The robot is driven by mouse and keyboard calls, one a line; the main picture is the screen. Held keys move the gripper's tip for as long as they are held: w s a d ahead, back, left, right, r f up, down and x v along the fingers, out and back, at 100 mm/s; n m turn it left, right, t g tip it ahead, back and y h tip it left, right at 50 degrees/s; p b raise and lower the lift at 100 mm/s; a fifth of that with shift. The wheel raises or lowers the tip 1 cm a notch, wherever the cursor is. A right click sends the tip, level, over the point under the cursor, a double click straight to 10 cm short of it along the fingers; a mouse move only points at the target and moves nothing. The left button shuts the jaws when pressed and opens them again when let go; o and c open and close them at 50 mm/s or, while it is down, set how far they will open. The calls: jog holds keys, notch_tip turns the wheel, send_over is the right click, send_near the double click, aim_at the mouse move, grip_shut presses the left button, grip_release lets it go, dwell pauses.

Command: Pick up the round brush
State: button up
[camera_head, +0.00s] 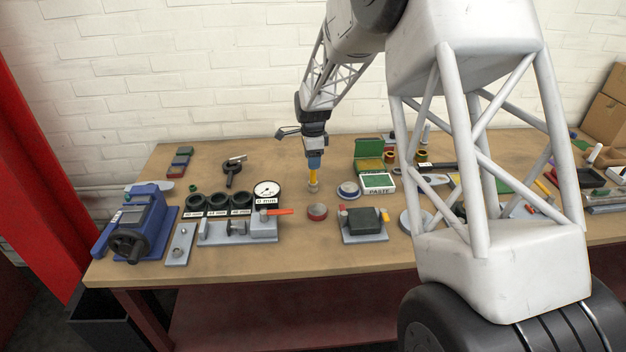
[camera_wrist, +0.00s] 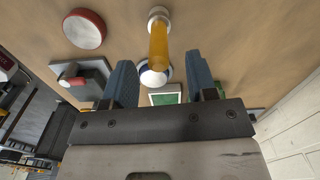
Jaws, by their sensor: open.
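The round brush (camera_head: 313,178) has a yellow-orange handle and a grey round lower end, and it stands upright on the bench. My gripper (camera_head: 315,161) is directly above the brush in the head view, pointing down. In the wrist view my gripper (camera_wrist: 160,68) has its two blue fingers spread apart, with the brush top showing between them. I cannot tell whether either finger touches the handle.
A red round tin (camera_head: 317,211) stands just in front of the brush. A blue-rimmed round dish (camera_head: 348,190) and a paste box (camera_head: 377,183) are to the right. A dial gauge (camera_head: 266,191) and black rings (camera_head: 218,203) are to the left. Bare bench lies in front.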

aim_at(313, 185)
jog(key=shift+f, duration=0.2)
jog(key=shift+d+f, duration=0.1)
jog(key=shift+f, duration=2.35)
grip_shut()
jog(key=shift+r, duration=0.1)
jog(key=shift+r, duration=0.4)
jog(key=r, duration=0.2)
jog(key=shift+s+r, duration=0.2)
jog(key=shift+r, duration=0.15)
jog(key=s+d+r, duration=0.1)
jog(key=s+d, duration=0.1)
jog(key=s, duration=1.3)
jog(key=shift+s+r, duration=0.15)
jog(key=shift+s, duration=0.2)
